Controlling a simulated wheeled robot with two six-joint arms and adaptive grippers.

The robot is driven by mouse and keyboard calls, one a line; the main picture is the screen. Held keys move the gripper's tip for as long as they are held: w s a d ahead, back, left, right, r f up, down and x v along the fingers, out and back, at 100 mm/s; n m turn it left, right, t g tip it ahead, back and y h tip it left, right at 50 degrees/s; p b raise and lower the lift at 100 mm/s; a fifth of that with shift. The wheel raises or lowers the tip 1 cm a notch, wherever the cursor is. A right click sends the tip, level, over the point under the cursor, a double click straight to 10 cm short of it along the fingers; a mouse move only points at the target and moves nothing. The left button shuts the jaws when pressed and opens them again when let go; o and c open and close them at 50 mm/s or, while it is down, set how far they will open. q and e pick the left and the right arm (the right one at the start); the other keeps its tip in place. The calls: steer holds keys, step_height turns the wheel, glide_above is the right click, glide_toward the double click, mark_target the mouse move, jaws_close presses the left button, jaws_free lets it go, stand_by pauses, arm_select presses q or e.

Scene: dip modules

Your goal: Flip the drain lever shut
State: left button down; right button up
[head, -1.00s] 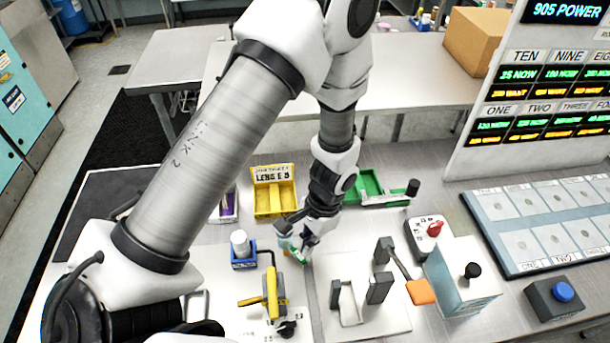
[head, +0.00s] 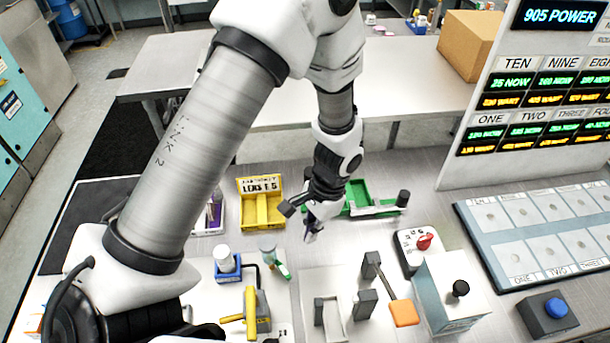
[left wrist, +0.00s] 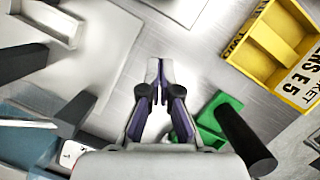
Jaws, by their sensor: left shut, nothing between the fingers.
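A small fitting with a grey-white top and a green lever-like part (head: 281,270) stands on the bench, left of my left gripper. The green part slants down to the right. I cannot tell for sure that it is the drain lever. A yellow-handled device (head: 252,312) stands in front of it. In the left wrist view the purple-grey fingertips (left wrist: 159,64) meet over bare bench. The fitting is not clearly visible there. My right gripper is not in view.
A yellow bin (head: 246,218) and a green tray (head: 358,197) lie behind the gripper; the tray's dark post stands close in the wrist view. A white-capped bottle in a blue holder (head: 227,264) is at left. An orange-ended lever (head: 404,313) and red knob (head: 424,241) are at right.

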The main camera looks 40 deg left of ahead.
arm_select(q)
step_height(320, 180, up, 7)
steer(key=b, duration=0.1)
steer(key=shift+w+d, duration=0.15)
steer(key=shift+d, duration=0.05)
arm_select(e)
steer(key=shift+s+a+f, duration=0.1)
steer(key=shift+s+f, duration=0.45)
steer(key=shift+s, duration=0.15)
